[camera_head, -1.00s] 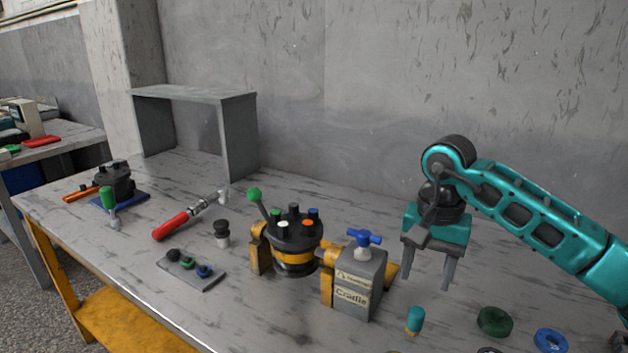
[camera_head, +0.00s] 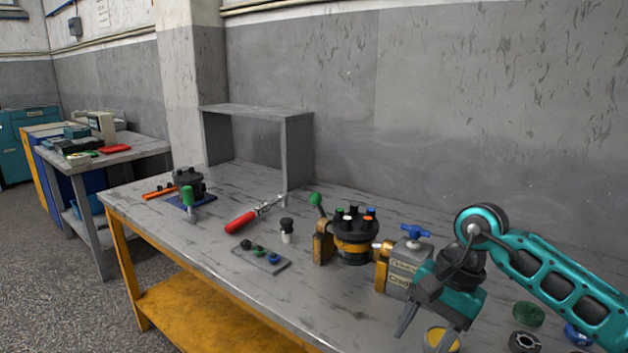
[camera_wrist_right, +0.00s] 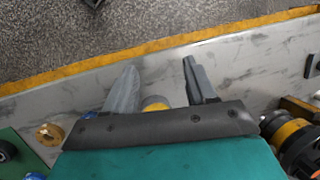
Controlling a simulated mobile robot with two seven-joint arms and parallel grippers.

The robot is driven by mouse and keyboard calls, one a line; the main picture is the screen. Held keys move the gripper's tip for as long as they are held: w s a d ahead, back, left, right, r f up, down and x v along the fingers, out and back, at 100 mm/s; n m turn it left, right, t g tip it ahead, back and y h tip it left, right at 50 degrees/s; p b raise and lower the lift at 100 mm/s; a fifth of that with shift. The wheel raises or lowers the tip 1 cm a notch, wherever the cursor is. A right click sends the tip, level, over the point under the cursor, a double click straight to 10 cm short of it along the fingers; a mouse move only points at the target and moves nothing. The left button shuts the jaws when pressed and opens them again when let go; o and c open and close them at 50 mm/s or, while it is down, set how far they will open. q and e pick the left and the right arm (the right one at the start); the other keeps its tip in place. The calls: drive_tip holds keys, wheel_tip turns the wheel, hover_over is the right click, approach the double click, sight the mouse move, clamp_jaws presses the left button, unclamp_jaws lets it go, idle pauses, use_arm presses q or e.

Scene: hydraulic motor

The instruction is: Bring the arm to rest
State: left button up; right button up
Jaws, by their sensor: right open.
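My right arm comes in from the right in the head view. Its teal gripper (camera_head: 425,338) is above the table's front edge, in front of the grey cradle block (camera_head: 404,270). Its two grey fingers are apart with nothing between them; in the right wrist view the open fingers (camera_wrist_right: 160,88) point across the table edge toward the floor. The motor (camera_head: 355,246), black on top with a yellow band, sits in the cradle. My left gripper is not in view.
A red-handled tool (camera_head: 241,221), a small plate with knobs (camera_head: 262,259), a black-and-white knob (camera_head: 287,232) and a grey shelf (camera_head: 299,150) stand to the left. Green (camera_head: 529,314), black (camera_head: 524,342) and blue rings lie at the right. The table's front left is clear.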

drive_tip(key=s+a+r+m+y+p, duration=0.1)
drive_tip(key=s+a+r+m+y, duration=0.15)
drive_tip(key=a+m+y, duration=0.45)
drive_tip(key=s+a+r+m+y, duration=0.1)
drive_tip(key=s+a+m+y, duration=0.35)
drive_tip(key=a+y, duration=0.35)
drive_tip(key=w+d+f+m+t+h+p, duration=0.1)
drive_tip(key=w+d+f+m+t+h, duration=0.2)
drive_tip(key=m+t, duration=1)
drive_tip(key=w+d+f+m+t+h+p, duration=0.1)
drive_tip(key=d+f+m+t+h, duration=0.35)
drive_tip(key=m, duration=1.65)
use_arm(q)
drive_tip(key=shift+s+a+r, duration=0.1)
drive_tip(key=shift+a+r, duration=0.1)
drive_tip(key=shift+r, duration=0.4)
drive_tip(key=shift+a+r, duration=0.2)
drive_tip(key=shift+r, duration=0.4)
use_arm(e)
drive_tip(key=s+d+f+m+g+h, duration=0.3)
drive_tip(key=s+d+f+m+h, duration=0.1)
drive_tip(key=s+f+m, duration=0.2)
drive_tip(key=s+d+f+m+g+h, duration=0.3)
drive_tip(key=s+d+f+m+h, duration=0.1)
drive_tip(key=f+m, duration=0.5)
drive_tip(key=shift+s+d+f+m+h, duration=0.2)
drive_tip(key=shift+s+d+m+h, duration=0.3)
drive_tip(key=shift+s, duration=0.75)
drive_tip(key=shift+a, duration=0.1)
